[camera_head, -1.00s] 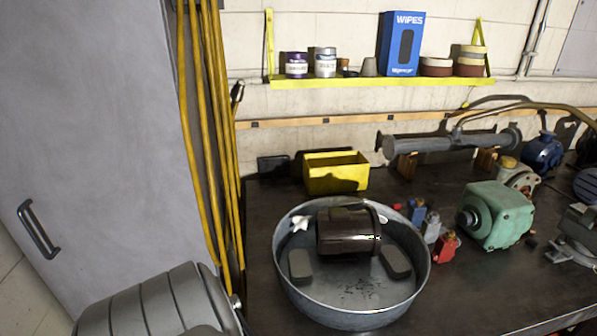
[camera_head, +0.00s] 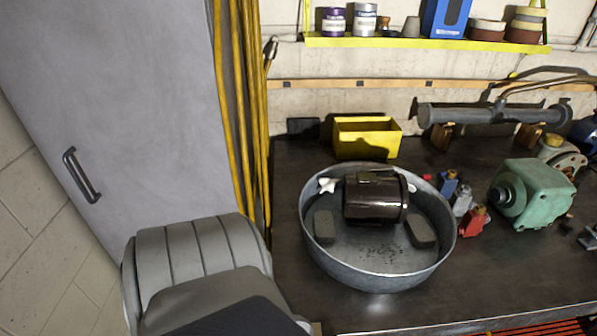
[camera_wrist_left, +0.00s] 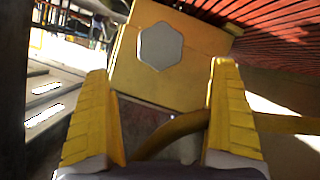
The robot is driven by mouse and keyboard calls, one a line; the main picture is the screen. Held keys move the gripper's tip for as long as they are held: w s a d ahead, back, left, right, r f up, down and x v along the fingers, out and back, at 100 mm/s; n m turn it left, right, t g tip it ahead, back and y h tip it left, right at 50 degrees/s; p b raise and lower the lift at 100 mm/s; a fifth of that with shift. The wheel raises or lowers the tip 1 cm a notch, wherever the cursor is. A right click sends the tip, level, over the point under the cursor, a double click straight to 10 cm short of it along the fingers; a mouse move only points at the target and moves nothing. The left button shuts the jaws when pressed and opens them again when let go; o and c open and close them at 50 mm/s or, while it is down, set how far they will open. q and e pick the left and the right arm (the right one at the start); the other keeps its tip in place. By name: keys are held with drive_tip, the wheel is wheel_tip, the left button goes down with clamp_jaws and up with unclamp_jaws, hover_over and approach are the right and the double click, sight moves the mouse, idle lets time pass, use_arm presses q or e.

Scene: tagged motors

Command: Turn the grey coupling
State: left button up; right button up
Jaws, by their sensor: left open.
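A grey round part (camera_head: 508,194), which may be the grey coupling, sits on the left end of the green motor (camera_head: 540,192) at the right of the bench in the head view. A long grey pipe-like piece (camera_head: 490,114) lies on wooden blocks at the back; I cannot tell which is meant. My left gripper (camera_wrist_left: 161,66) shows in the left wrist view with its yellow fingers wide apart. Nothing is held between them. Neither gripper shows in the head view, and the wrist view does not show the coupling clearly.
A metal tub (camera_head: 375,277) holds a dark brown cylinder (camera_head: 374,198). A yellow bin (camera_head: 366,137) stands behind it. Small coloured parts (camera_head: 472,222) stand between tub and motor. In the wrist view, a yellow block (camera_wrist_left: 185,85) with a grey hexagon lies beyond the fingers, near red slats (camera_wrist_left: 265,22).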

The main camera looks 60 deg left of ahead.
use_arm(q)
drive_tip(key=shift+s+a+r, duration=0.25)
drive_tip(key=shift+s+a, duration=0.05)
drive_tip(key=shift+s, duration=0.15)
drive_tip(key=shift+s, duration=0.1)
drive_tip(key=s+d+r+t+y, duration=0.1)
drive_tip(key=s+y, duration=0.1)
drive_tip(key=s, duration=0.6)
drive_tip(key=w+d+f+m, duration=0.1)
drive_tip(key=w, duration=0.5)
drive_tip(key=w+d+f+m+y, duration=0.1)
drive_tip(key=w+d+f+m, duration=0.1)
drive_tip(key=w, duration=0.4)
drive_tip(key=w+d+f+m, duration=0.1)
drive_tip(key=w+d+f, duration=0.1)
drive_tip(key=w, duration=0.4)
drive_tip(key=shift+w+d+f+m+t, duration=0.15)
drive_tip(key=shift+w+d+m+t, duration=0.15)
drive_tip(key=shift+m, duration=0.1)
